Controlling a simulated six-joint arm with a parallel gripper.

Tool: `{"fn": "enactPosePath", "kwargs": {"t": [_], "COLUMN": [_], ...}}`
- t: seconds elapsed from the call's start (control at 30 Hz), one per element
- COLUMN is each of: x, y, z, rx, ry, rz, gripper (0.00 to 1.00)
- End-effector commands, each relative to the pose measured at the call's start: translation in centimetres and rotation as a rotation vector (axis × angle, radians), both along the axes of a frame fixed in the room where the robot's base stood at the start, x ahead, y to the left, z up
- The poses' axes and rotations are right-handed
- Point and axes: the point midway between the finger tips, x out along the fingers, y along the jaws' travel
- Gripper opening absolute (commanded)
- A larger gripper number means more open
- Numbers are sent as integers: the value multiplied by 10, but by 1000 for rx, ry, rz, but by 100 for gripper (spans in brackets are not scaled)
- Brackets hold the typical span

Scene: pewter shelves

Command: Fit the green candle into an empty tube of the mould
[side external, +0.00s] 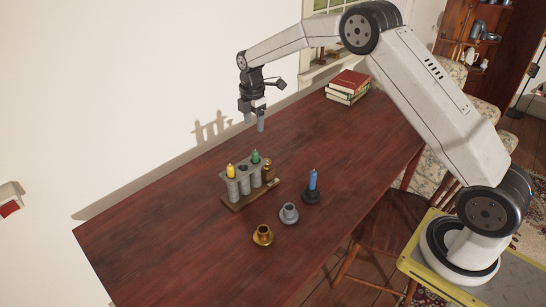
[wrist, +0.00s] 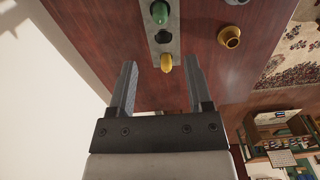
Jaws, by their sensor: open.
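The mould (side external: 244,186) is a row of grey upright tubes on a wooden base, standing on the table. The green candle (side external: 255,156) stands upright in one of its tubes, with only its top showing; it also shows in the wrist view (wrist: 159,12). A yellow candle (side external: 231,171) stands in the left end tube. The tube between them has a dark, empty-looking opening (wrist: 163,37). My gripper (side external: 254,122) is open and empty, above and behind the mould, fingers pointing down. In the wrist view the yellow candle appears between the fingers, but further off.
A brown-gold piece (side external: 267,167) is at the mould's right end. A blue candle (side external: 312,180) stands in a dark holder. A grey holder (side external: 289,214) and a brass holder (side external: 263,236) stand empty in front. Books (side external: 348,86) are stacked at the far end. The left of the table is clear.

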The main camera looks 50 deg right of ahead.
Motion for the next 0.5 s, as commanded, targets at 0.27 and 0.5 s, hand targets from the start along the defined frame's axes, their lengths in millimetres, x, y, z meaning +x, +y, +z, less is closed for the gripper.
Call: {"fn": "enactPosePath", "kwargs": {"t": [0.27,0.5], "x": [-5,-31], "y": [2,11], "z": [3,13], "rx": [0,1], "ry": [-7,-35], "rz": [-39,-220], "gripper": [65,65]}}
